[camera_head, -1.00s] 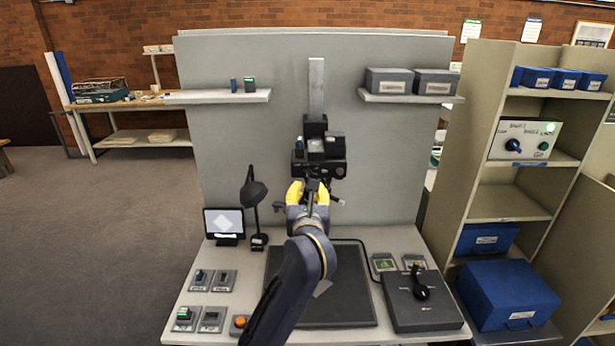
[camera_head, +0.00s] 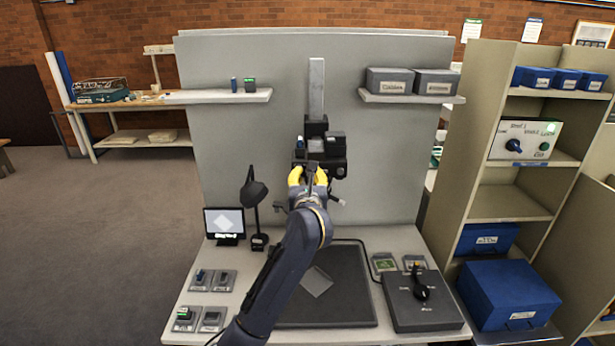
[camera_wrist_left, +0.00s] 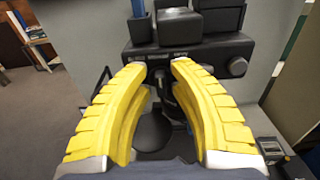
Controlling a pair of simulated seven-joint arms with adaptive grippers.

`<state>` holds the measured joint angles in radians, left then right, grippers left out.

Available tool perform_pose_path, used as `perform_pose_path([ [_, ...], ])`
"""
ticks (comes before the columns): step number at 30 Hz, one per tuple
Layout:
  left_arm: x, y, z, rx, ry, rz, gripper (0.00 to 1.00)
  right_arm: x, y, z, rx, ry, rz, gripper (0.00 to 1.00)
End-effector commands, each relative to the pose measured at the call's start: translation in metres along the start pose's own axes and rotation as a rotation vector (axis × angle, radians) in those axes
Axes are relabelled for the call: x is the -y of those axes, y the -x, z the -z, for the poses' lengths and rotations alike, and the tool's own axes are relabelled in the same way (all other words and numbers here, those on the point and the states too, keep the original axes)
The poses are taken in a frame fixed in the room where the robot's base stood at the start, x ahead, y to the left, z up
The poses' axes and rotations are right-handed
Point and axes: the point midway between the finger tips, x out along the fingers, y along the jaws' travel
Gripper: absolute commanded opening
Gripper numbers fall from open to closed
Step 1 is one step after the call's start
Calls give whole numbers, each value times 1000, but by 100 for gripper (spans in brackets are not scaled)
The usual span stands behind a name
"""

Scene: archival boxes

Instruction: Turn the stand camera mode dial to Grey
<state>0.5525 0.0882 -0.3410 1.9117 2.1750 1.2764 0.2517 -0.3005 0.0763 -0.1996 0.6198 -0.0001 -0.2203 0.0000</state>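The stand camera (camera_head: 334,167) is a black body on a grey upright post against the grey panel. It also fills the top of the left wrist view (camera_wrist_left: 205,50), with blocky parts on top and a round knob (camera_wrist_left: 238,66) at its right end. My left gripper (camera_head: 308,174) has yellow fingers and is just in front of the camera's lower left part. In the left wrist view the fingers (camera_wrist_left: 158,66) are apart, with dark camera parts beyond and between them. I cannot make out the mode dial or its marks. My right gripper is out of view.
A lamp (camera_head: 254,200) and small screen (camera_head: 224,223) stand left. A grey control box (camera_head: 423,302) is at right. Shelves flank the camera above.

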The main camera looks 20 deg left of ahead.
Motion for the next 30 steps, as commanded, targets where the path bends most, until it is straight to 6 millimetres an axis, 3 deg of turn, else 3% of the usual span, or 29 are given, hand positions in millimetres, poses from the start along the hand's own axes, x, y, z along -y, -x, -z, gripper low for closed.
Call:
perform_pose_path([
  [2,0,0,0,0,0,0,21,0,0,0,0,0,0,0],
  [8,0,0,0,0,0,0,0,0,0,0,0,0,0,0],
  [20,0,0,0,1,-26,-1,0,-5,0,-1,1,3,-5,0],
  [30,2,0,-1,3,-243,0,0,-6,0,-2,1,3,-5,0],
])
